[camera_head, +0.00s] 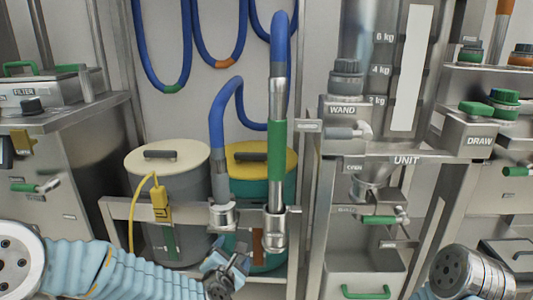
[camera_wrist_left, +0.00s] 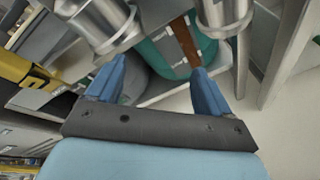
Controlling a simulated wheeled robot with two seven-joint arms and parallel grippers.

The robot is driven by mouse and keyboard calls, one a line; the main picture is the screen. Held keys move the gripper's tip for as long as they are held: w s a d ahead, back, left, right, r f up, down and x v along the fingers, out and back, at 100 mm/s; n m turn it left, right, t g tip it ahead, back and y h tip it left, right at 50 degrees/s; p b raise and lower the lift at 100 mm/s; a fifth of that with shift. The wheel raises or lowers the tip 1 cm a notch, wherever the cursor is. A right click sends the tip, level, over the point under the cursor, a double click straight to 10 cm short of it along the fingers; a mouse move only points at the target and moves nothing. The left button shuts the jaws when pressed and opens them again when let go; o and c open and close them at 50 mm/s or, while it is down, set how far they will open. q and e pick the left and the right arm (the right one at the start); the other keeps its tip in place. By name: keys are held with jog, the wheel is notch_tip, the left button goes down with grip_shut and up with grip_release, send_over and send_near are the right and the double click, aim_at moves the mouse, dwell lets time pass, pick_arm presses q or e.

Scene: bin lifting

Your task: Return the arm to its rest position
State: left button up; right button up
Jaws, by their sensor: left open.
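My left arm (camera_head: 115,270), in a light blue sleeve, comes in from the lower left in the head view. Its gripper (camera_head: 230,256) is at the bottom centre, in front of the lower part of the bin rack. In the left wrist view the two blue fingers of the left gripper (camera_wrist_left: 156,78) are spread apart with nothing between them. Two metal hose ends (camera_wrist_left: 108,25) show beyond the fingers. Part of my right arm (camera_head: 470,275) shows at the lower right of the head view; its gripper is out of the picture.
A grey bin with a cream lid (camera_head: 167,155) and a teal bin with a yellow lid (camera_head: 260,158) stand behind a metal rail (camera_head: 120,209). A green-banded blue hose (camera_head: 277,150) stands at the rail. The filter cabinet (camera_head: 60,150) is left, the unit (camera_head: 400,148) right.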

pick_arm(q)
jog(key=s+d+f+m+g+h+p, duration=0.1)
jog(key=s+f+m+g+p, duration=0.1)
jog(key=s+f+m+g, duration=0.45)
jog(key=s+d+f+m+g+h+p, duration=0.1)
jog(key=s+f+m+h+p, duration=0.15)
jog(key=f+m, duration=0.75)
jog(key=s+a+f+m+g+p, duration=0.1)
jog(key=s+f+m+g, duration=0.5)
jog(key=s, duration=0.8)
notch_tip(320, 180, down, 3)
jog(key=m+p, duration=0.1)
jog(key=m, duration=0.2)
jog(key=shift+s+a+f, duration=0.2)
jog(key=shift+s, duration=0.05)
pick_arm(e)
notch_tip(320, 180, up, 8)
jog(key=shift+s+a+f, duration=0.15)
jog(key=shift+a+f, duration=0.05)
jog(key=shift+a, duration=0.05)
pick_arm(q)
jog(key=shift+w, duration=0.1)
